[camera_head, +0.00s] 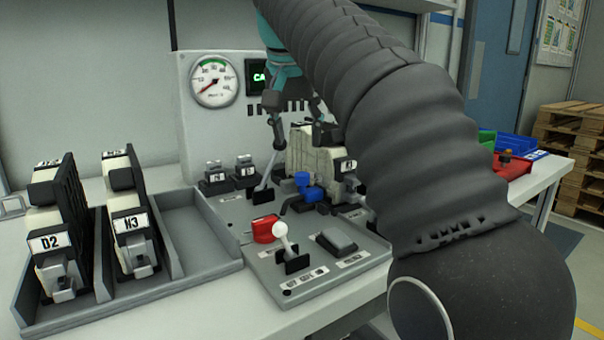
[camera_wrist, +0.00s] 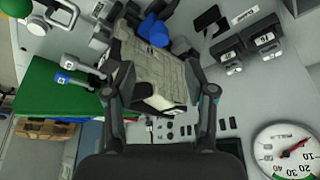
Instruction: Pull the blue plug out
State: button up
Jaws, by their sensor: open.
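The blue plug (camera_head: 309,190) sits low at the front of a cream module (camera_head: 312,158) on the grey panel. In the wrist view the blue plug (camera_wrist: 153,32) shows at the top, beyond the module (camera_wrist: 155,72). My gripper (camera_head: 303,137) is open, above and behind the module, with nothing held. In the wrist view the fingers of my gripper (camera_wrist: 160,92) stand apart on either side of the module's image. The plug lies beyond the fingertips, apart from them. I cannot tell whether a finger touches the module. My arm hides the panel's right side.
A red part (camera_head: 268,230) and a white-knobbed lever (camera_head: 281,233) stand in front of the plug. A gauge (camera_head: 213,81) is behind. Red (camera_head: 512,166) and blue bins (camera_head: 516,147) stand right.

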aim_at(302, 174)
jog(key=b+x, duration=0.2)
jog(key=x, duration=0.7)
jog(key=shift+s+d, duration=0.1)
grip_shut()
